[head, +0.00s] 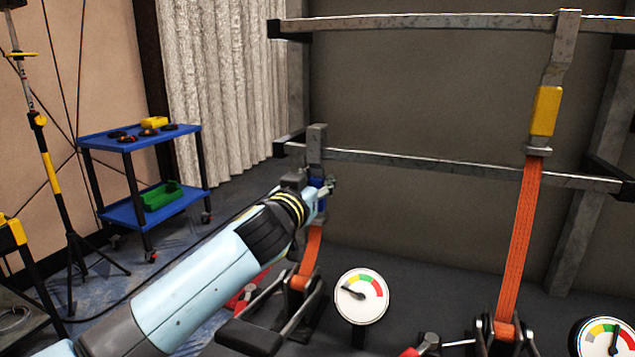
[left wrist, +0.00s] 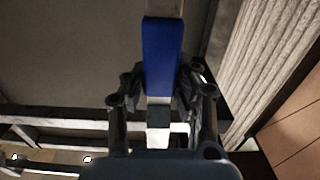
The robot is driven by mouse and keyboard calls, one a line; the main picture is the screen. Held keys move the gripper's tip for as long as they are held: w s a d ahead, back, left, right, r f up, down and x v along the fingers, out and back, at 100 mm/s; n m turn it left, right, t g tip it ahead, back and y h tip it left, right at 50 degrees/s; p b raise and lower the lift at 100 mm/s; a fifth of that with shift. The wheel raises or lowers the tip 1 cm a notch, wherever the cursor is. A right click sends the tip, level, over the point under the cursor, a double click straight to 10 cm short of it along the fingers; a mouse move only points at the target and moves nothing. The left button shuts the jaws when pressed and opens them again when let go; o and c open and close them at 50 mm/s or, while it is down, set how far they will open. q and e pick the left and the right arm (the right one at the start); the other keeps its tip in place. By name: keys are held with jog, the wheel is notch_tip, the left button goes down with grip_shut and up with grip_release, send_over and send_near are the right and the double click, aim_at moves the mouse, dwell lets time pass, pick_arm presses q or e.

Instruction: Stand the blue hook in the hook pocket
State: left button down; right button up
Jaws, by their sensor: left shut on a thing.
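The blue hook has a grey metal end (head: 317,138) that stands upright across the lower rail in the head view; I cannot tell whether it catches the rail. Its blue grip shows large in the left wrist view (left wrist: 161,55). My left gripper (head: 320,188) is shut on the hook, with a finger on each side of it in the left wrist view (left wrist: 161,88). The gripper hides most of the blue part in the head view. An orange strap (head: 312,248) hangs below the hook. I cannot make out the hook pocket. My right gripper is not in view.
The lower rail (head: 430,164) and upper rail (head: 430,21) cross the dark wall. A yellow hook (head: 545,110) with a taut orange strap (head: 521,235) stands at the right. A dial gauge (head: 361,296) stands below. A blue cart (head: 130,140) is at the left.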

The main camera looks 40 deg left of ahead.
pick_arm(q)
jog(key=shift+s, duration=0.1)
jog(key=b+v, duration=0.1)
jog(key=v, duration=0.6)
jog(key=shift+s, duration=0.15)
dwell(0.7)
